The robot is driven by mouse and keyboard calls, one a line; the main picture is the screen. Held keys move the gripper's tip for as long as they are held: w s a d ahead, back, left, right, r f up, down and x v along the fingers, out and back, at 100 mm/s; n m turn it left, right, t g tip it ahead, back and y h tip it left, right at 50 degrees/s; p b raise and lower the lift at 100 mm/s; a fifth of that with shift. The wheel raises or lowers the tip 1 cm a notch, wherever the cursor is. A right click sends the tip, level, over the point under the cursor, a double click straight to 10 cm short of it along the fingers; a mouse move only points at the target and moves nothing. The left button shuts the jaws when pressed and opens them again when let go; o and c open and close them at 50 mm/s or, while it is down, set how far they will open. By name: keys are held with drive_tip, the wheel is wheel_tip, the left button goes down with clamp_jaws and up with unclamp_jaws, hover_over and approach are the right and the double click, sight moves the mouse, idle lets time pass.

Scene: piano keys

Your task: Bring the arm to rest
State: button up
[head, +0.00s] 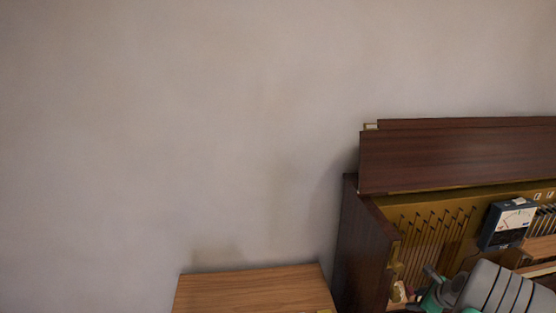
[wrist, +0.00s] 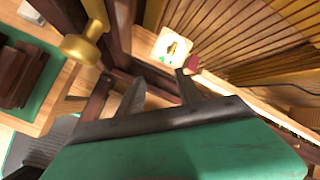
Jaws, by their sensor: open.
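My gripper (wrist: 160,92) shows in the wrist view with its two dark fingers apart and nothing between them. Its green body fills the lower part of that view. In the head view my grey and green arm reaches in at the lower right, in front of the opened upright piano (head: 370,235). The gripper's fingertips are not clear in the head view. In the wrist view the fingers are close to the piano's dark wooden parts and strings (wrist: 240,60); I cannot tell whether they touch.
A dark meter (head: 508,222) with a white dial stands inside the piano. A raised dark lid panel (head: 460,155) tops it. A wooden tabletop (head: 255,291) is left of it. The wrist view shows a brass knob (wrist: 85,46), a small white card (wrist: 172,50) and dark blocks (wrist: 20,78) on green.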

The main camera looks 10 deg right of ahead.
drive_tip(key=s+a+f+n+g+y, duration=0.2)
drive_tip(key=s+a+f+n+g, duration=0.1)
drive_tip(key=s+a+n, duration=0.4)
drive_tip(key=s+a+f+n+g+y, duration=0.1)
drive_tip(key=s+a+f+n+g, duration=0.2)
drive_tip(key=s+a+n, duration=0.35)
drive_tip(key=s+a+r+n+g+h+b, duration=0.1)
drive_tip(key=s+a+r+n, duration=0.25)
drive_tip(key=a+r, duration=0.25)
drive_tip(key=s+a+r+n+g+h+b, duration=0.1)
drive_tip(key=s+a+r+n, duration=0.1)
drive_tip(key=a+r+n, duration=0.35)
drive_tip(key=w+a+r+n+t+b, duration=0.1)
drive_tip(key=w+a+r+n+t, duration=0.1)
drive_tip(key=a+r, duration=0.4)
drive_tip(key=w+a+r+n+t+b, duration=0.1)
drive_tip(key=w+a+r+n+t, duration=0.2)
drive_tip(key=a, duration=0.8)
wheel_tip(320, 180, up, 3)
drive_tip(key=shift+w+a+n+h, duration=0.35)
drive_tip(key=shift+w+n, duration=0.5)
drive_tip(key=shift+w, duration=0.4)
